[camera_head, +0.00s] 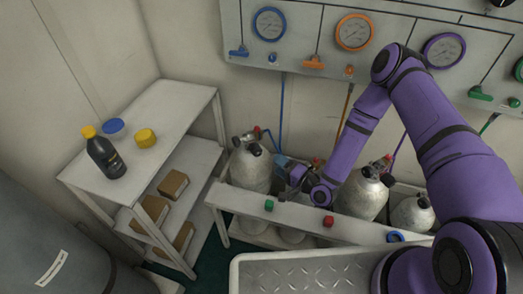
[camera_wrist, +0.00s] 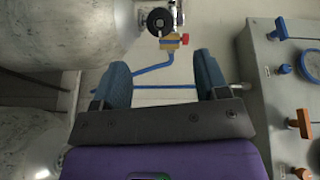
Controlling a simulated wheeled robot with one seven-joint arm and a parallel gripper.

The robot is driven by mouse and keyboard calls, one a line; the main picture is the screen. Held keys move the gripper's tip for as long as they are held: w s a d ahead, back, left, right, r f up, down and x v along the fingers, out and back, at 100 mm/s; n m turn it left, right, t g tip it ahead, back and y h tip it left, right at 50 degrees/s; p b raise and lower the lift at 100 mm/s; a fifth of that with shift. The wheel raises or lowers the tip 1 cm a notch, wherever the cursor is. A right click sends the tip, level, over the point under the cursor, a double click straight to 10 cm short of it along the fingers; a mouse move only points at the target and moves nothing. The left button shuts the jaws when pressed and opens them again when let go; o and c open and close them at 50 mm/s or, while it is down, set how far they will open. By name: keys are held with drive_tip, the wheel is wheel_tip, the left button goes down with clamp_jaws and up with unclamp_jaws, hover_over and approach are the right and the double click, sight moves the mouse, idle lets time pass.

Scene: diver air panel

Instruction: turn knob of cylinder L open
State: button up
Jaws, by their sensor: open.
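The leftmost grey cylinder (camera_head: 250,170), which I take to be cylinder L, stands upright in the rack. Dark knobs show at its top, one of them a round black knob (camera_head: 255,149). In the wrist view, a black round knob (camera_wrist: 159,20) sits by a brass valve (camera_wrist: 172,42) with a red part and a blue hose (camera_wrist: 152,68). My gripper (camera_head: 281,162) is just right of the cylinder's top. In the wrist view my gripper (camera_wrist: 162,62) is open and empty, its blue fingers apart, with the knob beyond the tips. The knob's setting cannot be told.
More cylinders (camera_head: 360,195) stand right of my gripper in the white rack (camera_head: 290,212). The wall panel (camera_head: 310,25) with gauges and coloured handles is above. A white shelf (camera_head: 165,105) with bottle and boxes stands left. A metal tray (camera_head: 310,275) is in front.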

sight(260, 153)
drive_tip(key=x, duration=1)
drive_tip(key=shift+w+a, duration=0.25)
drive_tip(key=shift+c, duration=0.5)
drive_tip(key=c, duration=0.8)
